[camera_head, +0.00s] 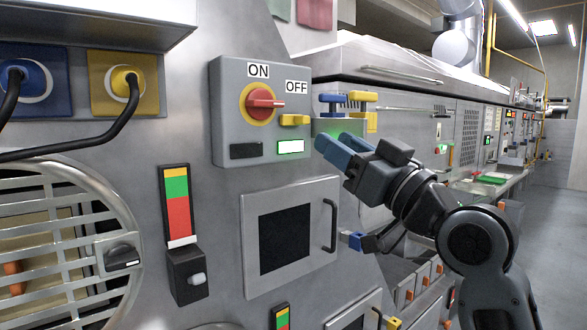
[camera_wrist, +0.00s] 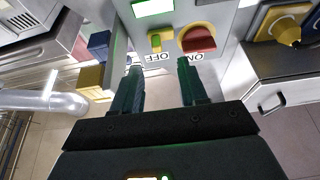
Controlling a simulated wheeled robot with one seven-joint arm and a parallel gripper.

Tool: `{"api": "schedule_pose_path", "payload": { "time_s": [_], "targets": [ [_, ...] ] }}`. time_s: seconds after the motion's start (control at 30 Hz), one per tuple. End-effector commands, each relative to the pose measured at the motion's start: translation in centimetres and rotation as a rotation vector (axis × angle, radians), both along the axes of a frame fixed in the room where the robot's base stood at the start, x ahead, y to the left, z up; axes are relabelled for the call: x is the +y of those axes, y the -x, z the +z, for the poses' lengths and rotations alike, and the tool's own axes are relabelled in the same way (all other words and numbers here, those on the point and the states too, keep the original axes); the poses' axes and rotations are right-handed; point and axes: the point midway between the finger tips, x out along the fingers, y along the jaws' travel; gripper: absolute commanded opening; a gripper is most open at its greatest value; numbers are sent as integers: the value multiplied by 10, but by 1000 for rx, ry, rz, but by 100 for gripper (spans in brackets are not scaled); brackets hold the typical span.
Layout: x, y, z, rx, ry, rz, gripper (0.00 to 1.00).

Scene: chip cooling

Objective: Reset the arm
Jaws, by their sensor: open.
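My gripper (camera_head: 336,145) is in front of the right edge of the grey control box (camera_head: 230,90) in the head view. Its two fingers are apart with nothing between them; they also show in the wrist view (camera_wrist: 158,75). A red knob (camera_head: 265,103) on a yellow ring lies under the ON label, its handle level. A small yellow switch (camera_head: 294,120) sits under the OFF label (camera_head: 296,87). Below it a display (camera_head: 290,147) glows green; the other display (camera_head: 246,150) is dark. In the wrist view the red knob (camera_wrist: 198,40) appears upside down, beyond the fingertips.
Blue (camera_head: 333,98) and yellow (camera_head: 363,97) handles stand just behind my gripper. A square hatch (camera_head: 284,238) with a dark window lies below the box. Cabled plugs and a round grille (camera_head: 60,255) are at left. Open floor (camera_head: 550,225) shows at right.

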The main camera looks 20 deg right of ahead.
Motion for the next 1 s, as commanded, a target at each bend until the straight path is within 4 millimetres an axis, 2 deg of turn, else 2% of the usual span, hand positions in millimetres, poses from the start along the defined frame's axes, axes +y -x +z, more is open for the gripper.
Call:
{"api": "schedule_pose_path", "payload": {
  "time_s": [0.17, 0.27, 0.47, 0.67, 0.8, 1.0],
  "targets": [
    [0, 0, -6, 6, -10, -3, 43],
    [1, 3, -26, 27, -40, -15, 43],
    [4, 23, -99, 102, -143, -73, 43],
    [10, 59, -174, 188, -214, -146, 43],
    [15, 93, -222, 252, -238, -197, 43],
    [22, 152, -281, 345, -237, -263, 43]
  ]
}}
